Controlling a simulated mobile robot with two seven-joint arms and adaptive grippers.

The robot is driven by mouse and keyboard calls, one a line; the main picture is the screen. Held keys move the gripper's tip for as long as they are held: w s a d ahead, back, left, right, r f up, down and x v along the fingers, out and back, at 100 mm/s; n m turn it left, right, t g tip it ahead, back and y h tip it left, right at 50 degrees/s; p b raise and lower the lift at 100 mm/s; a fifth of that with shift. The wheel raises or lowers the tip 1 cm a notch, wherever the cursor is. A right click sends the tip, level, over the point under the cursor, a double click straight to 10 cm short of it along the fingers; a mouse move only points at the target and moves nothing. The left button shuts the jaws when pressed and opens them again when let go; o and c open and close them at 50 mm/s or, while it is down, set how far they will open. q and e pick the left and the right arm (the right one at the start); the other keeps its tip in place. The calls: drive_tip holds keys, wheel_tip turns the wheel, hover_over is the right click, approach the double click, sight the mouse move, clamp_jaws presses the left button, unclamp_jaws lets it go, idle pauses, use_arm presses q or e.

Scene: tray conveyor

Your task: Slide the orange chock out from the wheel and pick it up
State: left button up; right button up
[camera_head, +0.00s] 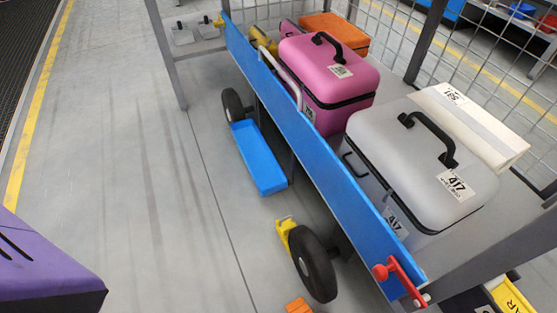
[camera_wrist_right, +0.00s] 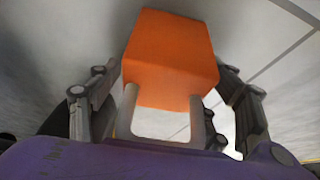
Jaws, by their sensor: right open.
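The orange chock (camera_head: 298,306) shows only as a small piece at the bottom edge of the head view, on the floor just below the cart's black front wheel (camera_head: 313,264). In the right wrist view the chock (camera_wrist_right: 172,52) is a large orange block with two pale grey posts, like a handle, reaching toward my palm. My right gripper (camera_wrist_right: 165,82) is open, with one finger on each side of the chock and posts. Contact between fingers and posts cannot be made out. The right gripper is outside the head view. My left gripper is in neither view.
The blue-sided cart (camera_head: 344,200) carries a pink case (camera_head: 325,85), a grey case (camera_head: 420,160) and a white box (camera_head: 475,125). A red lever (camera_head: 400,278) juts from its near corner. Open floor (camera_head: 150,180) lies left.

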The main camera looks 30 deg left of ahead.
drive_tip(key=shift+d+r, duration=0.1)
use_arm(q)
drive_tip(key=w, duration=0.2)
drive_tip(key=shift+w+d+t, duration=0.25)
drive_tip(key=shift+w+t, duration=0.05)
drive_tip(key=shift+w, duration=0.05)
use_arm(e)
drive_tip(key=v, duration=1.2)
